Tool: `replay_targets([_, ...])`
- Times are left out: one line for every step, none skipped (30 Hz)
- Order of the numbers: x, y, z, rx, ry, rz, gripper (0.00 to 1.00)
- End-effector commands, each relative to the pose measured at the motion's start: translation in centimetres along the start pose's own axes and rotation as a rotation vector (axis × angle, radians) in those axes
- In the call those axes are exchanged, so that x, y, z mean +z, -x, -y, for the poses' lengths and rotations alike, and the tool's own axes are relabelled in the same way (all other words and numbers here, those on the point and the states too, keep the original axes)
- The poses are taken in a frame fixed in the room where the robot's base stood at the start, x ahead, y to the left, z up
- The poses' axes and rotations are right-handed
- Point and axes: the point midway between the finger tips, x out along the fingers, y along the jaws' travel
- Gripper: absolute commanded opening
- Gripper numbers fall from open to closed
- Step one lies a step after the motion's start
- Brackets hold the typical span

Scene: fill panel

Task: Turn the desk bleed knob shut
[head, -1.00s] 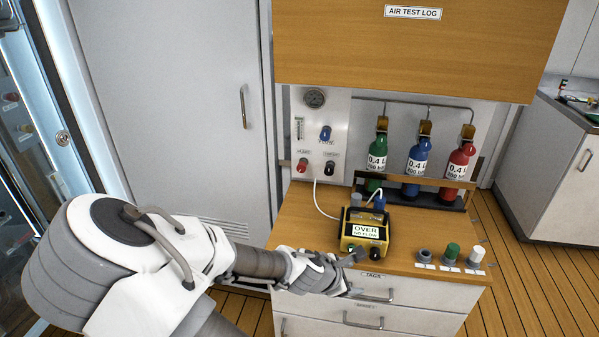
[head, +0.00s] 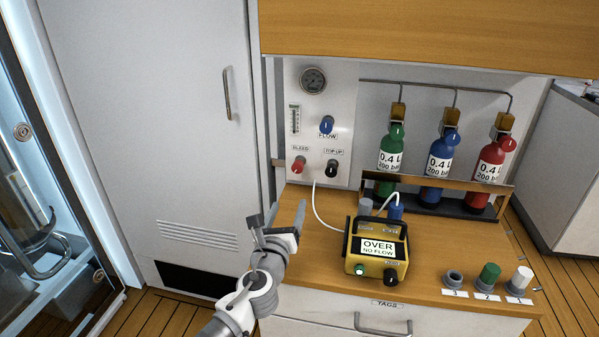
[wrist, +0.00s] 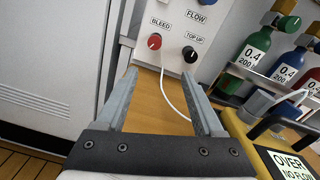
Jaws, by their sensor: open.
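The red bleed knob (head: 298,165) sits on the white panel at the lower left, under a BLEED label. It also shows in the wrist view (wrist: 154,41), with a white pointer line. My gripper (head: 279,217) is open and empty, at the left edge of the desk, lower than the knob and apart from it. In the wrist view the two fingers (wrist: 158,76) point toward the panel, and the bleed knob lies beyond the gap between their tips.
The black top-up knob (head: 331,168) and blue flow knob (head: 327,124) are close by. A yellow meter (head: 375,265) reading OVER NO FLOW stands on the desk, with a white hose (head: 316,208). Green, blue and red bottles (head: 438,165) stand behind. A tall cabinet door is at left.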

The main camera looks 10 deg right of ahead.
Motion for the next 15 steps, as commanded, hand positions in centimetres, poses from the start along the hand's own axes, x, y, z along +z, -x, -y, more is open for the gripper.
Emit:
replay_targets([-0.3, 0.1, -0.5, 0.010, 0.011, 0.011, 0.69])
replay_targets([-0.2, 0.2, -0.7, 0.014, 0.017, 0.015, 0.69])
replay_targets([-0.2, 0.2, -0.8, 0.018, 0.022, 0.020, 0.69])
replay_targets([-0.1, 0.2, -0.9, 0.019, 0.025, 0.022, 0.69])
replay_targets([-0.1, 0.1, -1.0, 0.021, 0.027, 0.024, 0.69])
replay_targets([-0.1, 0.0, -1.0, 0.021, 0.028, 0.025, 0.69])
replay_targets([-0.1, -0.1, -1.0, 0.021, 0.029, 0.025, 0.69])
replay_targets([-0.1, -0.4, -1.0, 0.021, 0.029, 0.025, 0.69])
replay_targets([-0.1, -0.7, -0.9, 0.019, 0.028, 0.024, 0.69])
replay_targets([-0.1, -1.0, -0.9, 0.019, 0.027, 0.024, 0.69])
replay_targets([-0.1, -1.4, -0.9, 0.019, 0.027, 0.023, 0.69])
replay_targets([-0.1, -2.0, -0.9, 0.018, 0.026, 0.023, 0.69])
replay_targets([-0.1, -2.4, -0.9, 0.018, 0.026, 0.023, 0.69])
replay_targets([-0.1, -2.9, -0.9, 0.018, 0.026, 0.023, 0.69])
replay_targets([-0.1, -3.6, -0.9, 0.018, 0.026, 0.022, 0.69])
